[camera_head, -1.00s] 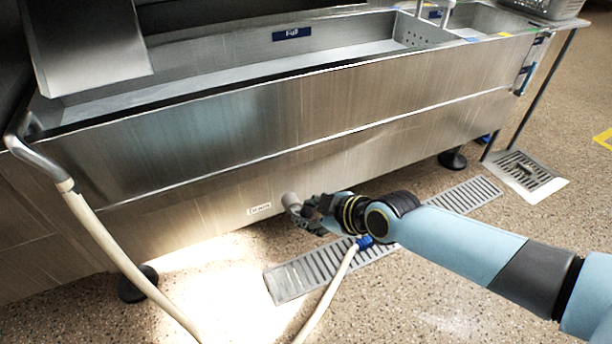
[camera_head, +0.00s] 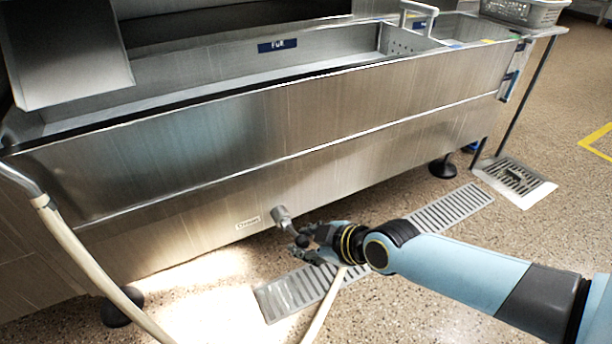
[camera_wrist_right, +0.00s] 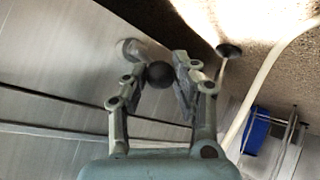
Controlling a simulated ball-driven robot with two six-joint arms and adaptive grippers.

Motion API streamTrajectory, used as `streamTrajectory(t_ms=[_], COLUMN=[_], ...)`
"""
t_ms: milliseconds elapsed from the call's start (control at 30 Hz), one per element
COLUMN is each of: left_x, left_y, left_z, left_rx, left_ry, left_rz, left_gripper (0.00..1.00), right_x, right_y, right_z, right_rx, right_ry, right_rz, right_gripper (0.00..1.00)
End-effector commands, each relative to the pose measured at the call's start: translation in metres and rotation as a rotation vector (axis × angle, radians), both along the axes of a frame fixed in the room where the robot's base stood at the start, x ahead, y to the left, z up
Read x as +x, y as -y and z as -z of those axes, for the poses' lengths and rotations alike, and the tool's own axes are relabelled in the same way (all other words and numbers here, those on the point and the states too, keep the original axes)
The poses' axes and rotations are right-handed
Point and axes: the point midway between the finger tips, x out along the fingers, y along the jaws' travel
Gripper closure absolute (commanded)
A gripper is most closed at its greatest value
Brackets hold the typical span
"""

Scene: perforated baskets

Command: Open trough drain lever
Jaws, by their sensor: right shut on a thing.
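The steel trough (camera_head: 290,125) fills the upper part of the head view. A grey drain fitting (camera_head: 281,214) sticks out at its lower front edge, beside a small white label (camera_head: 248,223). My right gripper (camera_head: 301,241) is at the lever just below and right of the fitting. In the right wrist view, the fingers of my right gripper (camera_wrist_right: 160,62) are closed around the lever's round dark knob (camera_wrist_right: 160,74). The fitting (camera_wrist_right: 131,48) shows beyond the left finger. The lever's shaft is mostly hidden by the fingers. My left gripper is not in view.
A slotted floor grate (camera_head: 440,217) runs under my right arm. A pale hose (camera_head: 85,265) hangs at the left, and another hose (camera_head: 325,308) lies below my gripper. A trough foot (camera_head: 122,308) stands at lower left. A grey basket (camera_head: 525,12) sits at top right.

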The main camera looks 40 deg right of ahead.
Motion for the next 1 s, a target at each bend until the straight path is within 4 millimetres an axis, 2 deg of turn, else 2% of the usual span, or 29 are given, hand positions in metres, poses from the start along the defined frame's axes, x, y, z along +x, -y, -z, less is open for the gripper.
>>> streamTrajectory(t_ms=[33, 100, 133, 300, 333, 667, 767, 1000], left_x=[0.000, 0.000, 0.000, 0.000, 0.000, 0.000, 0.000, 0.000], left_y=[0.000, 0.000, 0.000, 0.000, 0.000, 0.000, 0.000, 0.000], left_z=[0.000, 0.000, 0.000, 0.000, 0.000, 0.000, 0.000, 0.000], left_rx=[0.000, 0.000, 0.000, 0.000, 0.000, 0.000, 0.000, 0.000], left_ry=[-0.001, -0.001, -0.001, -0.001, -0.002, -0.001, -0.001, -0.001], left_rz=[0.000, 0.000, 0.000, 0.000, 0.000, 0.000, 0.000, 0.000], left_gripper=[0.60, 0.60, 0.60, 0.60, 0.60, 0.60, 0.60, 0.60], right_x=[-0.007, -0.007, -0.007, -0.005, -0.005, -0.007, -0.018, -0.059], right_y=[-0.002, -0.002, -0.002, -0.001, -0.001, 0.000, 0.001, 0.006], right_z=[0.006, 0.006, 0.006, 0.004, 0.004, -0.002, -0.011, -0.045], right_rx=[0.005, 0.005, 0.005, 0.004, 0.003, 0.000, 0.000, 0.000], right_ry=[-0.020, -0.020, -0.020, -0.014, -0.014, -0.006, -0.007, -0.010], right_rz=[0.001, 0.001, 0.001, 0.001, 0.000, -0.001, -0.001, -0.003], right_gripper=[1.00, 1.00, 0.72, 0.50, 0.48, 0.48, 0.48, 0.48])
